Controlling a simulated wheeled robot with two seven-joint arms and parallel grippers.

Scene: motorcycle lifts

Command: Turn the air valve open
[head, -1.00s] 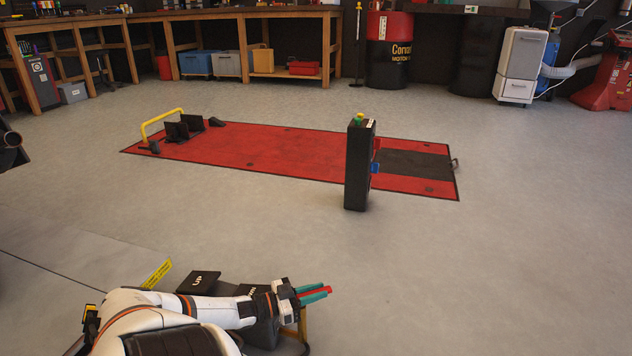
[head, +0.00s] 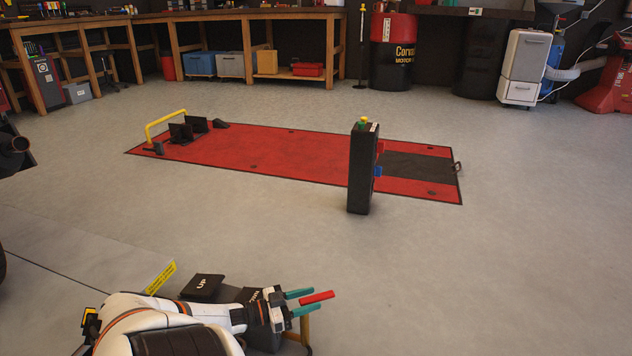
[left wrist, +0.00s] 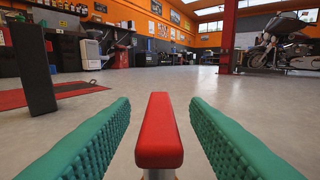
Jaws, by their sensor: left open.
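The air valve's red handle (head: 317,297) is at the bottom of the head view, just right of the foot pedals. It points to the right, and its mount is mostly hidden by my left gripper. My left gripper (head: 313,300) is open, with one green finger on each side of the handle. In the left wrist view, the red handle (left wrist: 159,130) lies between the two spread fingers of my left gripper (left wrist: 159,103), with a visible gap on both sides. A metal stem shows below the handle there. My right gripper is not in view.
A black pedal marked UP (head: 203,287) and another partly hidden pedal sit beside my left arm. A black upright box (head: 361,170) stands in front of a red lift platform (head: 270,158) with a yellow hoop (head: 165,122). The grey floor to the right is clear.

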